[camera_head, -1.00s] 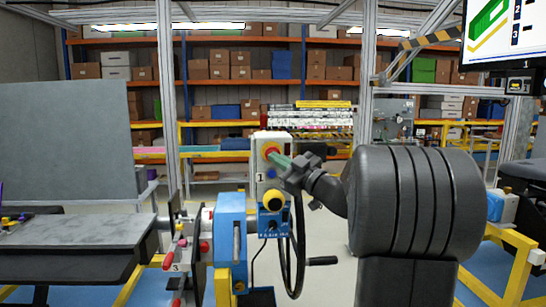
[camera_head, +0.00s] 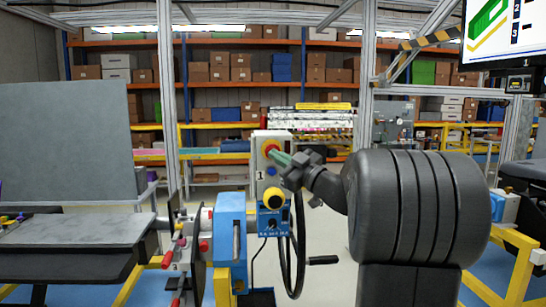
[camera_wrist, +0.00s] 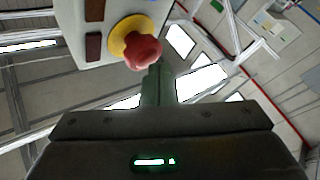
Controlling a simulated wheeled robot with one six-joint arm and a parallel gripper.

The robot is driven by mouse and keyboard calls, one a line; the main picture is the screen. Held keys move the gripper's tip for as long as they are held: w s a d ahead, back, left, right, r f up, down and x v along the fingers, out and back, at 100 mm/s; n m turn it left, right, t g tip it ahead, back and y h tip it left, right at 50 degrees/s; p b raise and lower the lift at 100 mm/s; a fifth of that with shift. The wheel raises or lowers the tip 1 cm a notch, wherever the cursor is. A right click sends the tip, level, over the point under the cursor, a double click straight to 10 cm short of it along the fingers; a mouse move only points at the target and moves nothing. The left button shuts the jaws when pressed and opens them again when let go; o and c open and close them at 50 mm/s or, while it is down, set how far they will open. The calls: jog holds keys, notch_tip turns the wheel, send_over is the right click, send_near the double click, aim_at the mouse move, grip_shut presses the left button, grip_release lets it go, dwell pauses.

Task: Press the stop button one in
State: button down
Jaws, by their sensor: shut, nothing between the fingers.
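The stop button, a red mushroom knob (camera_wrist: 143,50) on a yellow collar, sits on a pale control box (camera_wrist: 72,20). My gripper (camera_head: 273,155) is shut and empty. Its green fingers (camera_wrist: 157,68) point at the box, with the tips right beside the edge of the red knob in the wrist view. I cannot tell whether they touch it.
A blue machine (camera_head: 231,240) with a red-handled wheel (camera_head: 182,245) stands to the left. Metal posts frame the station. Shelves with boxes are far behind.

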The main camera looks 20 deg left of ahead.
jog(key=shift+s+d+b, duration=0.3)
jog(key=shift+s+b, duration=0.15)
jog(key=shift+b, duration=0.05)
jog(key=shift+s+d+f+b, duration=0.15)
jog(key=shift+s+b, duration=0.1)
jog(key=shift+b, duration=0.25)
jog(key=s+d+b, duration=0.1)
jog(key=s+b, duration=0.1)
jog(key=s+d+b, duration=0.1)
jog(key=shift+s+d+b, duration=0.15)
jog(key=shift+s+b, duration=0.2)
jog(key=shift+r, duration=0.2)
